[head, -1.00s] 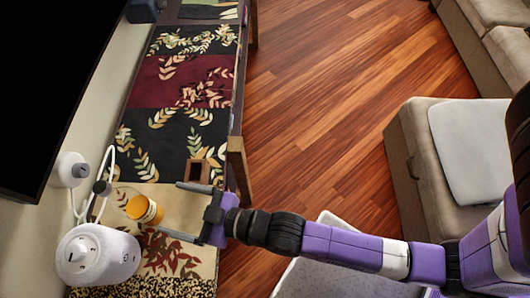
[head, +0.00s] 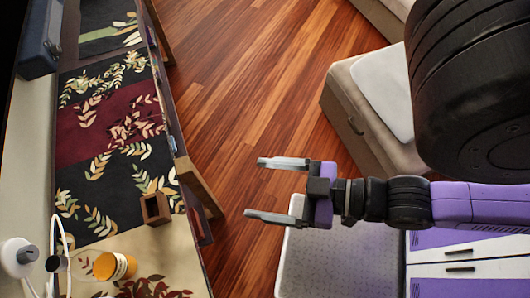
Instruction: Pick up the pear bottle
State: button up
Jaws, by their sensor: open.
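An orange bottle with a pale label (head: 114,266), the only bottle in view and so likely the pear bottle, is near the bottom left of the head view. It stands on the pale part of the patterned runner on the long table. My gripper (head: 256,188) is open and empty, its two grey fingers pointing left. It appears over the floor side of the table's right edge, well apart from the bottle, to its right and higher in the picture.
A small brown wooden box (head: 155,208) stands on the runner (head: 105,170) between the bottle and my gripper. A white cable (head: 67,247) and white device (head: 17,257) are left of the bottle. A blue-grey box (head: 40,40) stands at the far end. Wooden floor (head: 240,70) lies open to the right.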

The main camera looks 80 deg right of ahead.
aim_at(89, 266)
jog(key=j+u, duration=0.35)
jog(key=i+j+u, duration=0.1)
jog(key=j+u, duration=0.2)
jog(key=j, duration=0.15)
jog(key=i+j+u, duration=0.15)
jog(key=j+u, duration=0.2)
